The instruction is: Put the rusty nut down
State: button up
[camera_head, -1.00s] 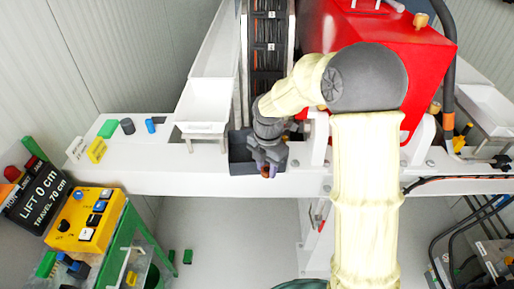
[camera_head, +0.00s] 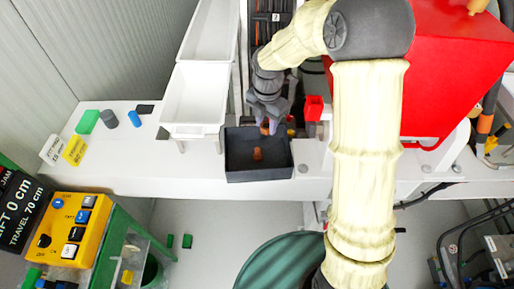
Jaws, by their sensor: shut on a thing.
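My gripper (camera_head: 268,128) points down over the back of a dark grey open tray (camera_head: 240,174) on the white bench. It is shut on a small rusty-brown piece, the rusty nut (camera_head: 264,130), largely hidden between the fingers. A separate small orange-brown piece (camera_head: 258,154) shows on the tray floor in front of the gripper; it is too small to tell exactly what it is.
Two white bins (camera_head: 194,95) stand left of the tray. A red box-shaped housing (camera_head: 450,70) is on the right, behind my arm. A small red block (camera_head: 314,107) sits right of the gripper. Green, grey and blue pieces and labels lie on the bench at left.

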jog(key=shift+w, duration=0.2)
jog(key=shift+s, duration=0.1)
jog(key=shift+s+d, duration=0.1)
jog(key=shift+s, duration=0.05)
jog(key=p, duration=0.2)
send_over(265, 151)
notch_tip(265, 151, down, 5)
jog(key=shift+f, duration=0.1)
jog(key=shift+w+d+f, duration=0.15)
jog(key=shift+w+f, duration=0.1)
jog(key=shift+f, duration=0.25)
jog(key=shift+s+r, duration=0.1)
jog(key=shift+s, duration=0.1)
jog(key=shift+f+p, duration=0.3)
jog(key=shift+f, duration=1.65)
jog(key=shift+f, duration=0.1)
